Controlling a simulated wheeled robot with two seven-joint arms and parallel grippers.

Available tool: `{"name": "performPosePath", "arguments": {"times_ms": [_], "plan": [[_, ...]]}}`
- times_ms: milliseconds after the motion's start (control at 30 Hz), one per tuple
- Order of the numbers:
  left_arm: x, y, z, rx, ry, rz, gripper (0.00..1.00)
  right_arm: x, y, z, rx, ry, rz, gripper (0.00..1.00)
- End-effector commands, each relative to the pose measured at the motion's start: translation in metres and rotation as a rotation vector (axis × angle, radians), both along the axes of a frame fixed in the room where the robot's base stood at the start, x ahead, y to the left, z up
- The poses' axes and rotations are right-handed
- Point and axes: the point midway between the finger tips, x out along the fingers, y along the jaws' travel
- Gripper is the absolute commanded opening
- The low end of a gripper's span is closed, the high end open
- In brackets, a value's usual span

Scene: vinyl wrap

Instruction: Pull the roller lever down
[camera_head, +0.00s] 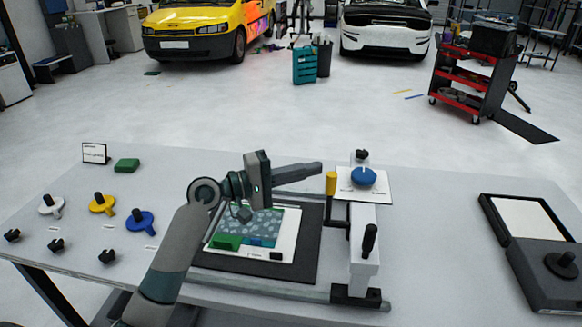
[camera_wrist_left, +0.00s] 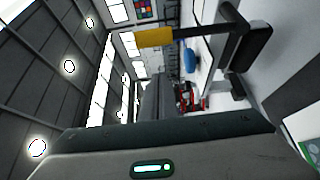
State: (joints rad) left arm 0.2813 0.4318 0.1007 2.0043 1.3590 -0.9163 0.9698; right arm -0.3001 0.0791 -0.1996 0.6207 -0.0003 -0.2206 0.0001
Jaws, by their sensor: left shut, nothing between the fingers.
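The roller lever (camera_head: 331,183) has a yellow grip on a black arm and stands upright at the left side of the white roller unit (camera_head: 364,262). My left gripper (camera_head: 318,169) is shut and empty, pointing right, with its tips close to the top of the yellow grip. I cannot tell whether they touch. In the left wrist view the yellow grip (camera_wrist_left: 155,37) lies beyond the tips of the shut fingers (camera_wrist_left: 155,82). My right gripper is not in view.
A black handle (camera_head: 369,240) stands on the unit's front. A blue knob (camera_head: 363,177) sits on a white plate behind. A dark mat (camera_head: 311,245) with a patterned sheet lies under my left arm. Coloured knobs (camera_head: 102,204) stand at left; a black case (camera_head: 536,255) lies at right.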

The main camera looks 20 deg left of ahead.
Motion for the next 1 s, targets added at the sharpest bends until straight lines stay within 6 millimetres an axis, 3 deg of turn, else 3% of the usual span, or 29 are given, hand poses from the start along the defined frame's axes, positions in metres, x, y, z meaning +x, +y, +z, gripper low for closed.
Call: {"name": "performPosePath", "arguments": {"times_ms": [133, 500, 1000], "plan": [[0.014, -0.016, 0.003, -0.004, 0.001, -0.001, 0.00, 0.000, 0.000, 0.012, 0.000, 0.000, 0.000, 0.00], [-0.019, -0.029, 0.001, -0.001, 0.001, 0.000, 0.00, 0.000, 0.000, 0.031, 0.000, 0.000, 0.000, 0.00], [-0.023, -0.031, 0.000, 0.000, -0.001, 0.000, 0.00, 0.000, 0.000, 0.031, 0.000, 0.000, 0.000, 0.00]]}}
